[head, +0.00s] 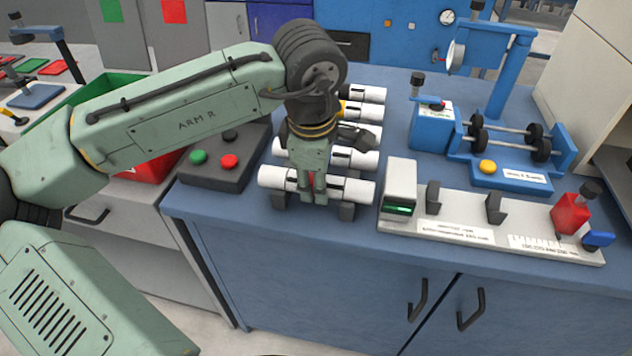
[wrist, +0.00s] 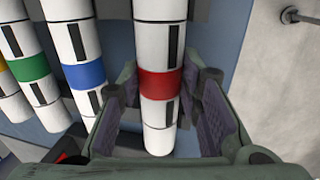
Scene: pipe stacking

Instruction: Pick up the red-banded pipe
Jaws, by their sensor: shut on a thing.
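The red-banded pipe (wrist: 160,112) is white with a red band around it and a black strip. In the wrist view it stands between the two fingers of my gripper (wrist: 160,90), which are closed around it at the band. In the head view the same pipe (head: 347,190) is the front one of the row, lying on dark supports. My gripper (head: 313,190) comes down over its middle and hides the band.
Behind it lie pipes with a blue band (wrist: 83,75), a green band (wrist: 32,68) and a yellow band (wrist: 4,65). A button box (head: 215,165) stands left. A measuring fixture (head: 465,225) and a blue roller stand (head: 510,150) stand right.

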